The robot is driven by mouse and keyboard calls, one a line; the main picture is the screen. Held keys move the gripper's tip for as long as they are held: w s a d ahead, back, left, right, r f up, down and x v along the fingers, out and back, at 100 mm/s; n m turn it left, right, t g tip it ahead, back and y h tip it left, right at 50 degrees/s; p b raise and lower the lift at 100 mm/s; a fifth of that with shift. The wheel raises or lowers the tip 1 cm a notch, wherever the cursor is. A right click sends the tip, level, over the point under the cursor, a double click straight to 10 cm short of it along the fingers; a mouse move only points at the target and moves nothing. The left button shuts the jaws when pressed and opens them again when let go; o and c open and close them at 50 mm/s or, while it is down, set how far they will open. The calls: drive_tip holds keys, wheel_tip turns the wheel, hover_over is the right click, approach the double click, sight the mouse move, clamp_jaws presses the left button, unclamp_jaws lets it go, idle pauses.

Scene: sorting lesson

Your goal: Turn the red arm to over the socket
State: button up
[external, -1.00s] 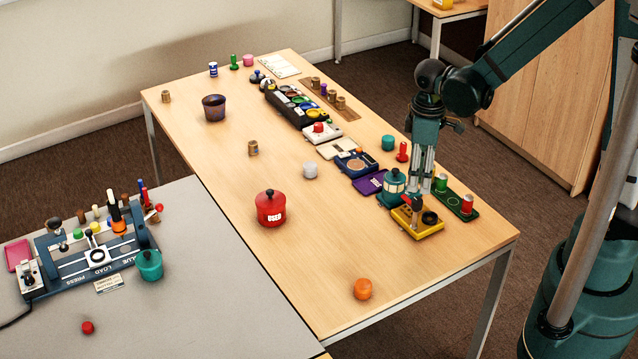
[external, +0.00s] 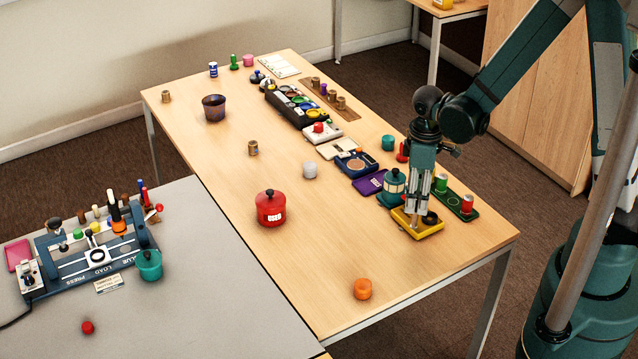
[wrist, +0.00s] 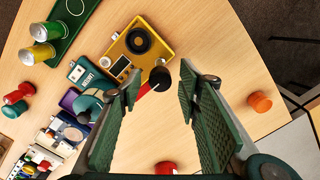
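A yellow box (external: 426,233) sits near the right end of the wooden table; it also shows in the wrist view (wrist: 118,53). A round black socket (wrist: 138,40) is on its top and is partly visible in the external view (external: 431,218). A short red arm (wrist: 142,93) with a black knob (wrist: 160,78) sticks out at the box's side away from the socket. My gripper (wrist: 160,88) is open, with the knob between its spread fingers; no grip on it shows.
A green tray (external: 449,198) with a green can (external: 441,183) and a red can (external: 467,205) stands close behind the box. A teal pot (external: 393,187) is just left. An orange cylinder (external: 363,289) stands in the clear front area.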

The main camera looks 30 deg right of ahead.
idle(0.3)
drive_tip(key=c, duration=0.9)
